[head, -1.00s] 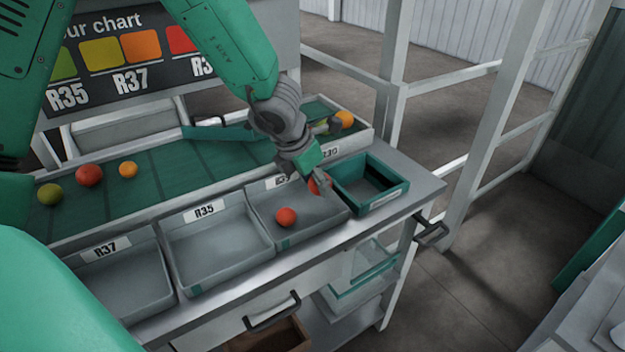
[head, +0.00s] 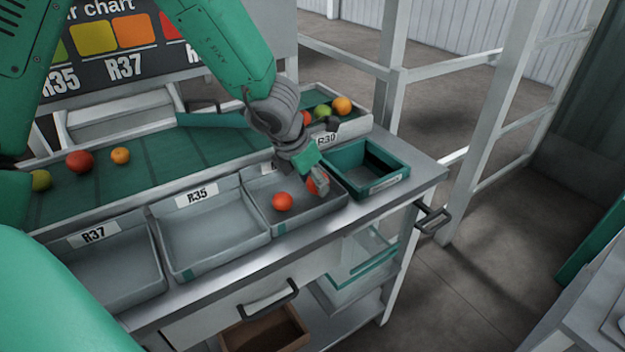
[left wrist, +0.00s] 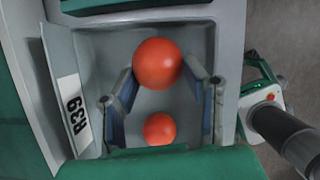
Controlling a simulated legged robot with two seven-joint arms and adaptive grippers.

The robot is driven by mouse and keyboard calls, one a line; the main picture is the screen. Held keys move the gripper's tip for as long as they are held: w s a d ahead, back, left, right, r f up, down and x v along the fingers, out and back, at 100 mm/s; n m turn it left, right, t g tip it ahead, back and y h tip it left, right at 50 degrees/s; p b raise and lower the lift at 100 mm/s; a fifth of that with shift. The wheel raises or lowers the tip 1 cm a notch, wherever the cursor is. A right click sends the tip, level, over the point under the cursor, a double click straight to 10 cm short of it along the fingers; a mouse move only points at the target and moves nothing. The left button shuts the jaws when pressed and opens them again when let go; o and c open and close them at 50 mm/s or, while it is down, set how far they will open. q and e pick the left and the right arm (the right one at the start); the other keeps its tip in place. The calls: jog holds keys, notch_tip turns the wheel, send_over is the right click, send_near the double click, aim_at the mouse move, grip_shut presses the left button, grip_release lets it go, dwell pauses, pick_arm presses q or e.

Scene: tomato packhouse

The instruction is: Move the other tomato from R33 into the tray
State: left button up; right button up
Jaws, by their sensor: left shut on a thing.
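My left gripper (head: 319,186) reaches down into the third grey bin (head: 330,212), whose label is partly covered in the head view. In the left wrist view this bin's label (left wrist: 72,115) shows sideways, its last digit unclear. The gripper is shut on a red tomato (left wrist: 157,63), which is between its fingertips and still low in the bin; in the head view the fingers partly hide this tomato (head: 312,183). A second red tomato (head: 282,201) lies beside it in the same bin, free of the fingers. The green tray (head: 390,182) stands just right of the bin.
Grey bins marked R35 (head: 215,250) and R37 (head: 110,297) stand to the left and look empty. Behind is a green belt (head: 170,158) with several tomatoes. A bench handle (head: 432,219) sticks out at the right end.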

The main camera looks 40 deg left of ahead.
pick_arm(q)
jog(key=shift+a, duration=0.1)
jog(key=o, duration=0.9)
jog(key=shift+a, duration=0.2)
jog(key=shift+f, duration=0.1)
pick_arm(e)
jog(key=shift+a+r, duration=0.1)
jog(key=shift+a, duration=0.2)
pick_arm(q)
jog(key=c, duration=0.3)
jog(key=shift+d, duration=0.1)
pick_arm(e)
jog(key=shift+d, duration=0.15)
pick_arm(q)
jog(key=shift+r+p, duration=0.95)
notch_tip(320, 180, up, 5)
jog(key=p, duration=0.5)
jog(key=shift+r, duration=0.15)
pick_arm(e)
notch_tip(320, 180, up, 7)
